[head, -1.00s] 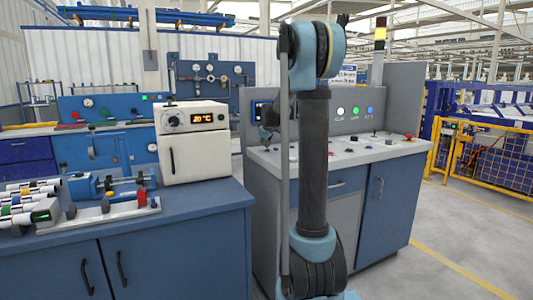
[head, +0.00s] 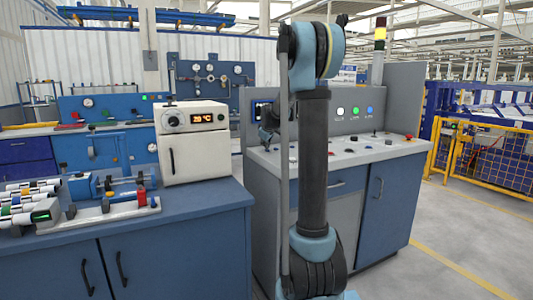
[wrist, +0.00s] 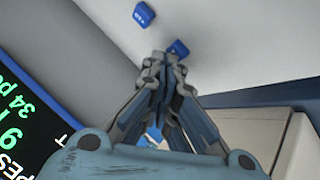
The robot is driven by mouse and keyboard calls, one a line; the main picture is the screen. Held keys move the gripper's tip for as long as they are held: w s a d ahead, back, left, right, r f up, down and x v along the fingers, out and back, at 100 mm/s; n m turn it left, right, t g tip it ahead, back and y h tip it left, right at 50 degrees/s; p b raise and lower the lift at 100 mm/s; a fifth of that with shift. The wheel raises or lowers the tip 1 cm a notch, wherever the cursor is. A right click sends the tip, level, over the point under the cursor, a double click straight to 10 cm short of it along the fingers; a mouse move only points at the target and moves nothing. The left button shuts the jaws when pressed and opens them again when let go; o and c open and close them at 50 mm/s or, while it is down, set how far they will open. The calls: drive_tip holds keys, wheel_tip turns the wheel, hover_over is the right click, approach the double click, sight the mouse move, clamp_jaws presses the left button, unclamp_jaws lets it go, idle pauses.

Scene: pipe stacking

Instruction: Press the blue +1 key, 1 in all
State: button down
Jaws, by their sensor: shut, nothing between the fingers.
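My gripper (wrist: 166,60) is shut and empty in the wrist view, its fingertips close beside a small blue key (wrist: 178,49). I cannot tell whether they touch it. A second blue key (wrist: 144,14) with a small white marking lies farther off at the top. Part of another blue piece (wrist: 153,135) shows between the finger links. The markings are too small to tell which key is +1. In the head view my arm stands in front of the grey control console (head: 400,148), and the keys cannot be made out there.
A dark screen (wrist: 25,120) with green and white text lies at the left of the wrist view. A beige box edge (wrist: 298,150) is at lower right. In the head view a white oven (head: 192,145) stands on the blue bench (head: 200,208) left of the console.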

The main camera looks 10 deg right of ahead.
sight(266, 150)
drive_tip(key=shift+f, duration=0.15)
idle(0.5)
drive_tip(key=shift+r, duration=0.8)
drive_tip(key=shift+r, duration=0.1)
drive_tip(key=shift+r, duration=2.45)
